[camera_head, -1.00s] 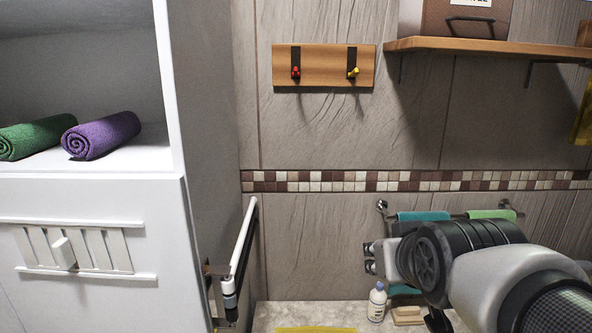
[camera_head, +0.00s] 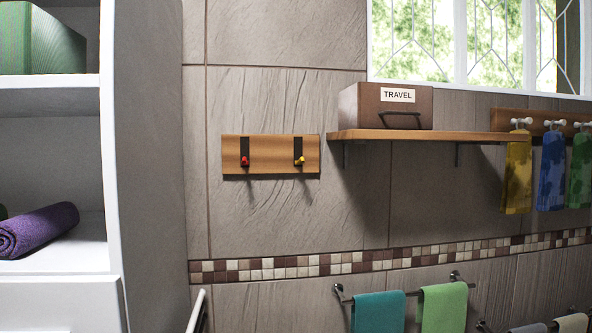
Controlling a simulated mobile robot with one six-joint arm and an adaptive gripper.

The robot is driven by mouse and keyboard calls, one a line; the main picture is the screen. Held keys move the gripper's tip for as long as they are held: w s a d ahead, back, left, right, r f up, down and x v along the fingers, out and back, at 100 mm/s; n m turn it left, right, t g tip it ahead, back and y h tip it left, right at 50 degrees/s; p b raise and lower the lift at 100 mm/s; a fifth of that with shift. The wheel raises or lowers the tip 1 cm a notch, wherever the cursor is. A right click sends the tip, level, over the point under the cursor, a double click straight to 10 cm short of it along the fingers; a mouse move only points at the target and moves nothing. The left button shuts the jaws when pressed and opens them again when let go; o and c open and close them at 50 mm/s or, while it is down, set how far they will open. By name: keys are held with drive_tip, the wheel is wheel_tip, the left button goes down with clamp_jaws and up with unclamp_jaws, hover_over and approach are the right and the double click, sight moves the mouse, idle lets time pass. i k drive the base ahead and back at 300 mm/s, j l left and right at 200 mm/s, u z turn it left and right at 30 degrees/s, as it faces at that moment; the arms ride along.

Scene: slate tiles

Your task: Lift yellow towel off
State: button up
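A yellow towel (camera_head: 517,172) hangs from a white peg on the wooden peg rail at the right, under the window. My gripper is not in view now.
A wooden shelf (camera_head: 460,138) with a brown TRAVEL box (camera_head: 385,107) juts out left of the yellow towel. A hook board (camera_head: 270,156) has a red and a yellow tip. Teal (camera_head: 378,312) and green (camera_head: 443,306) towels hang on a bar below. A white cabinet (camera_head: 112,150) stands left.

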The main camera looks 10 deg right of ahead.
sight(516, 198)
drive_tip(key=z, duration=1.4)
